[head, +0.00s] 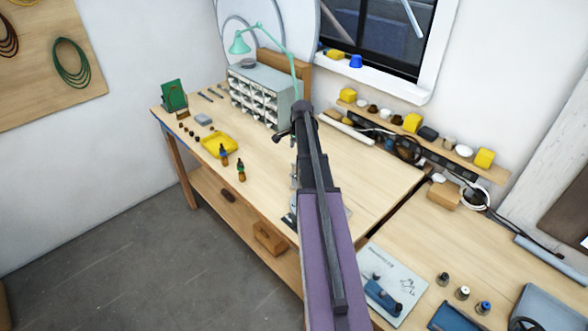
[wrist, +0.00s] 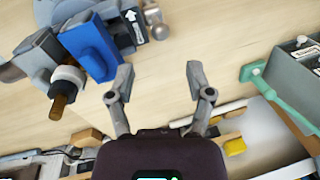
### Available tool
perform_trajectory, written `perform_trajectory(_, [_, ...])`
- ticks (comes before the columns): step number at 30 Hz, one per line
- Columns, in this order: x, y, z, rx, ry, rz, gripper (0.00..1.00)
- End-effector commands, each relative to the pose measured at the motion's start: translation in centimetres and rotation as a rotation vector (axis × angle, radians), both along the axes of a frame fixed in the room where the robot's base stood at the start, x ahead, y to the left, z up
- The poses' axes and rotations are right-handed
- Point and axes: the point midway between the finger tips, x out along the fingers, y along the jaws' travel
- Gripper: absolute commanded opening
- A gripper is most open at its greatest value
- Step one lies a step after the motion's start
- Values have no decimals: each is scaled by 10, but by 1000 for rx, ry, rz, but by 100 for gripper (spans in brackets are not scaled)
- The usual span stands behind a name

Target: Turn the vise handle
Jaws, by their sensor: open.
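In the wrist view a bench vise with a grey body and blue block (wrist: 92,48) is at the upper left. A small metal bar with a rounded knob, apparently the vise handle (wrist: 159,31), shows at the top edge, partly cut off. A white ring with a brown tip (wrist: 62,97) sticks out at the vise's lower left. My gripper (wrist: 160,78) is open and empty, its fingers apart over bare bench. The handle lies beyond the fingertips, apart from them. In the head view my arm hides most of the vise.
The wooden bench (head: 255,190) has bare room left of my arm. A cluttered shelf (head: 430,140) runs along the right wall.

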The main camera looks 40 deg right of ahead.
Motion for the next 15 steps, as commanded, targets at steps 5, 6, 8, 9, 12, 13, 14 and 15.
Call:
perform_trajectory(5, [3, 0, -18, 0, 0, 0, 67])
perform_trajectory(6, [3, -1, -21, 0, 0, 0, 67])
perform_trajectory(8, [4, -1, -25, 0, 0, 0, 67])
perform_trajectory(9, [5, -1, -28, 0, 0, 0, 67])
perform_trajectory(12, [6, -1, -36, 0, 0, 0, 67])
perform_trajectory(13, [7, -1, -38, 0, 0, 0, 67])
perform_trajectory(14, [7, -1, -40, 0, 0, 0, 67])
perform_trajectory(15, [8, 0, -43, 0, 0, 1, 67])
